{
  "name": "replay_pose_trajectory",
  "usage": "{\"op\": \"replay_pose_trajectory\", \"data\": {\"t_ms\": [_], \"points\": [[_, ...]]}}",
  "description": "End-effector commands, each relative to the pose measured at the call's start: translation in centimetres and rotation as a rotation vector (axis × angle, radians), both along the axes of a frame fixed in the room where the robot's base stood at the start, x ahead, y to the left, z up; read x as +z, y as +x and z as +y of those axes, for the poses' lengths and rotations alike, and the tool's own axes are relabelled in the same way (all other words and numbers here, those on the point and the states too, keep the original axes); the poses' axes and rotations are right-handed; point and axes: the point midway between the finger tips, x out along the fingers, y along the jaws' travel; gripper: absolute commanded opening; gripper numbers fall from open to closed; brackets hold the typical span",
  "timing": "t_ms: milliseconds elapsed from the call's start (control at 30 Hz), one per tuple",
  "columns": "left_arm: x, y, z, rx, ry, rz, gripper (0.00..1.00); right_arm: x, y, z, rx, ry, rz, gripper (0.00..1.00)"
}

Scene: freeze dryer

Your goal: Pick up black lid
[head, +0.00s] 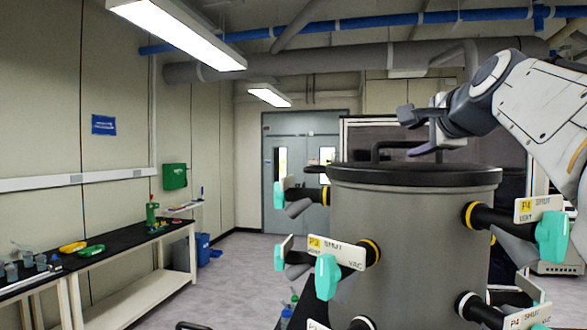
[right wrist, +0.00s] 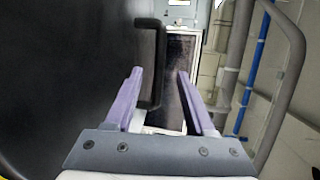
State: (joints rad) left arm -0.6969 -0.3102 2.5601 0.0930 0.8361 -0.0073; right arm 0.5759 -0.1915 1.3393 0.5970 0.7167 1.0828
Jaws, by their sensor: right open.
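The black lid (head: 440,178) lies flat on top of a grey metal drum (head: 385,225) in the head view. Its black arched handle (head: 376,151) stands up from it. My right gripper (head: 413,134) is open and empty, just above the lid at handle height, its fingers pointing left. In the right wrist view, the lid (right wrist: 60,70) fills the left side as a dark surface. The handle (right wrist: 157,65) shows ahead and partly between the fingers (right wrist: 160,73), nearer the left finger. I cannot tell whether they touch. My left gripper is not in view.
Valves with teal handles and tags, such as this one (head: 327,277), stick out around the drum. A black-topped bench (head: 120,245) with small labware runs along the left wall. Open floor (head: 235,270) lies between bench and drum. Grey double doors (head: 290,175) stand at the back.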

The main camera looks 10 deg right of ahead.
Motion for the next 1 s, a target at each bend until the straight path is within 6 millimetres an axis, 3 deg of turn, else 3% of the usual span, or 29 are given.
{"op": "replay_pose_trajectory", "data": {"t_ms": [500, 800, 833, 933, 967, 1000], "points": [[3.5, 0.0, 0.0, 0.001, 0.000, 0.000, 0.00, -1.1, 5.8, -1.1, 0.006, 0.002, 0.003, 0.55], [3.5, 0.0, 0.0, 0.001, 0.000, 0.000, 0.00, -1.3, 6.3, -1.2, 0.004, 0.000, 0.000, 0.55], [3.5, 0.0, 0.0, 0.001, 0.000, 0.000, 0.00, -1.3, 6.3, -1.2, 0.004, 0.000, 0.000, 0.47], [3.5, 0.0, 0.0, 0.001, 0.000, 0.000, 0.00, -1.3, 6.3, -1.2, 0.004, 0.000, 0.000, 0.09], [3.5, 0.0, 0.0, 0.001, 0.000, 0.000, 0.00, -1.3, 6.3, -1.2, 0.004, 0.000, 0.000, 0.00], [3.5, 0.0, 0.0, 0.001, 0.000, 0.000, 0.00, -1.3, 6.3, -1.2, 0.004, 0.000, 0.000, 0.00]]}}
